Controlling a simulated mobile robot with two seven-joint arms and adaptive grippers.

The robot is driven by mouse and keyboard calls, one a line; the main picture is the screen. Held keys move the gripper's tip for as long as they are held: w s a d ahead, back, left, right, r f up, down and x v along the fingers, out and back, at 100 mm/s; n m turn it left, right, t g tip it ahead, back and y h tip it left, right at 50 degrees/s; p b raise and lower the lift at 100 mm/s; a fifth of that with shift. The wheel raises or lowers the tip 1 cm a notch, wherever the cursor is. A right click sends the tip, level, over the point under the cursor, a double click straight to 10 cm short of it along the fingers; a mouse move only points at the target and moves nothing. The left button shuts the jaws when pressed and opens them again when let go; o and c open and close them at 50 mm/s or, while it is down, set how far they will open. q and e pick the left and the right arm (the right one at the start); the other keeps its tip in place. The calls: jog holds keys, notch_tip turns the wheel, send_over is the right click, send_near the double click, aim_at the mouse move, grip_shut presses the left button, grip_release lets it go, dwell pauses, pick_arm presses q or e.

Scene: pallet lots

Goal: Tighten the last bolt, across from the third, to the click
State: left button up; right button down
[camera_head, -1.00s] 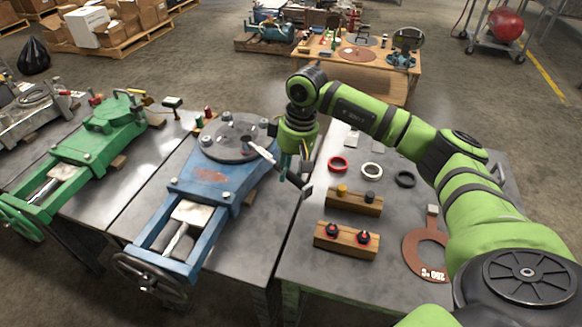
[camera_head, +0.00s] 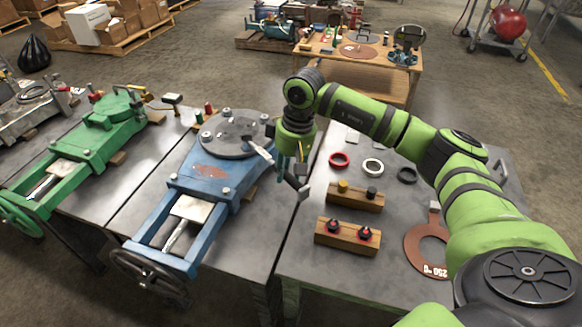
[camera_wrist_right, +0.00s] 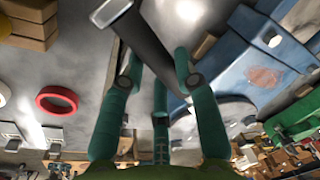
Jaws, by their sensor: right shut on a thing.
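My right gripper (camera_head: 291,170) is shut on a wrench-like tool with a dark shaft (camera_wrist_right: 152,42) and a pale metal end. In the head view the tool's pale part (camera_head: 261,150) lies over the right front rim of the round grey flange (camera_head: 228,135) on the blue gate valve (camera_head: 212,176). Several bolts stand around the flange, one at the back (camera_head: 227,113) and one at the left (camera_head: 206,135). The tool and gripper cover the flange's right side, so I cannot tell whether the tool is seated on a bolt. My left gripper is out of view.
Right of the gripper are a red ring (camera_head: 339,160), a white ring (camera_head: 372,167), a black ring (camera_head: 407,175) and two wooden blocks (camera_head: 352,199) (camera_head: 345,237). A green valve (camera_head: 100,140) stands left. Bare tabletop lies before the blocks.

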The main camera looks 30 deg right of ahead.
jog(key=shift+s+a+m, duration=0.1)
jog(key=shift+a+m, duration=0.3)
jog(key=shift+a, duration=0.05)
dwell(0.3)
jog(key=shift+a+m, duration=0.4)
jog(key=shift+a, duration=0.3)
jog(key=shift+s+a+f, duration=0.1)
jog(key=shift+a, duration=0.15)
jog(key=shift+a+m, duration=0.6)
jog(key=shift+a, duration=0.05)
jog(key=shift+a, duration=0.2)
jog(key=shift+a+m, duration=0.6)
jog(key=shift+a, duration=0.05)
jog(key=shift+a, duration=0.2)
dwell(0.4)
